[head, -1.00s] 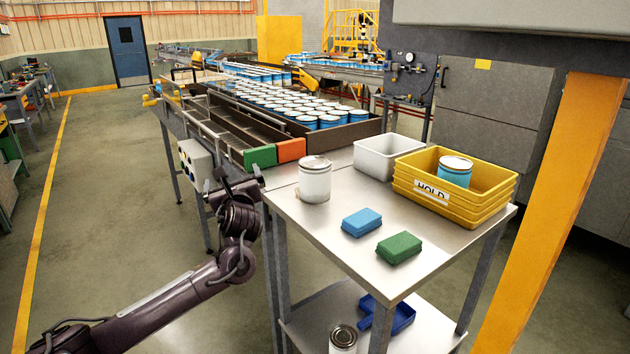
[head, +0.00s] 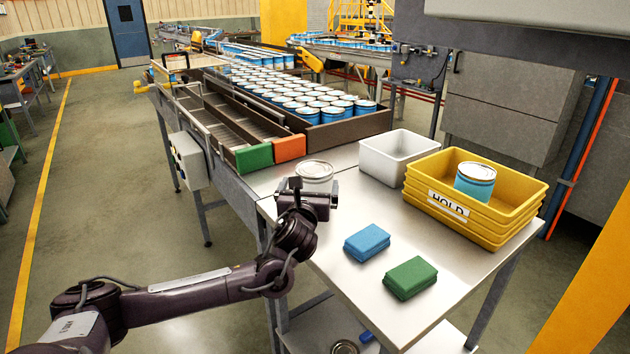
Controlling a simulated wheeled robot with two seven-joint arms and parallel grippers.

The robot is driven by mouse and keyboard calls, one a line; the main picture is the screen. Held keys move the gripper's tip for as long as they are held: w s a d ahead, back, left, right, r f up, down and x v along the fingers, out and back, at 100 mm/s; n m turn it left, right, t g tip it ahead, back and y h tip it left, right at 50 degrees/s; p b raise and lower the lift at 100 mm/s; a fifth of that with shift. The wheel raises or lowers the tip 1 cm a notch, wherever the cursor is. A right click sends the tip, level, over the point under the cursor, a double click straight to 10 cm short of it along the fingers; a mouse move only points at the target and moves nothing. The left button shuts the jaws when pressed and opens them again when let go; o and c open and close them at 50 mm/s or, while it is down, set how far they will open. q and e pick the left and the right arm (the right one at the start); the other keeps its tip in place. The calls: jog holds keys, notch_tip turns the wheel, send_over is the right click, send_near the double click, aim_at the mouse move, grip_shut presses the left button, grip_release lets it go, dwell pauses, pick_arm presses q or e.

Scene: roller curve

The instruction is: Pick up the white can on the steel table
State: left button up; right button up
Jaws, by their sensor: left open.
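The white can (head: 315,171) stands upright at the left part of the steel table (head: 354,287), near its back left corner. It has a pale metal lid, and its lower body is hidden behind my left gripper. My left gripper (head: 308,188) is open and right in front of the can in the head view. I cannot tell whether its fingers are around the can or only near it. My right gripper is not in view.
A blue block (head: 367,243) and a green block (head: 410,278) lie on the table's front half. A white bin (head: 397,158) and yellow stacked HOLD trays (head: 450,218) holding a blue can (head: 474,182) stand at the back right. A conveyor with several blue cans (head: 321,108) adjoins behind.

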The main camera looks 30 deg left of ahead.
aim_at(311, 180)
pick_arm(q)
jog(key=x, duration=0.3)
jog(key=shift+f+p, duration=0.1)
jog(key=shift+p, duration=0.3)
jog(key=shift+p+x, duration=0.8)
jog(key=shift+x, duration=0.4)
jog(key=x, duration=0.1)
jog(key=p+x, duration=0.1)
jog(key=shift+w+a+f, duration=0.1)
jog(key=shift+w+f, duration=0.15)
jog(key=shift+w, duration=0.15)
jog(key=shift+w+a+f, duration=0.15)
jog(key=shift+w, duration=0.05)
jog(key=shift+s, duration=0.1)
jog(key=c, duration=0.9)
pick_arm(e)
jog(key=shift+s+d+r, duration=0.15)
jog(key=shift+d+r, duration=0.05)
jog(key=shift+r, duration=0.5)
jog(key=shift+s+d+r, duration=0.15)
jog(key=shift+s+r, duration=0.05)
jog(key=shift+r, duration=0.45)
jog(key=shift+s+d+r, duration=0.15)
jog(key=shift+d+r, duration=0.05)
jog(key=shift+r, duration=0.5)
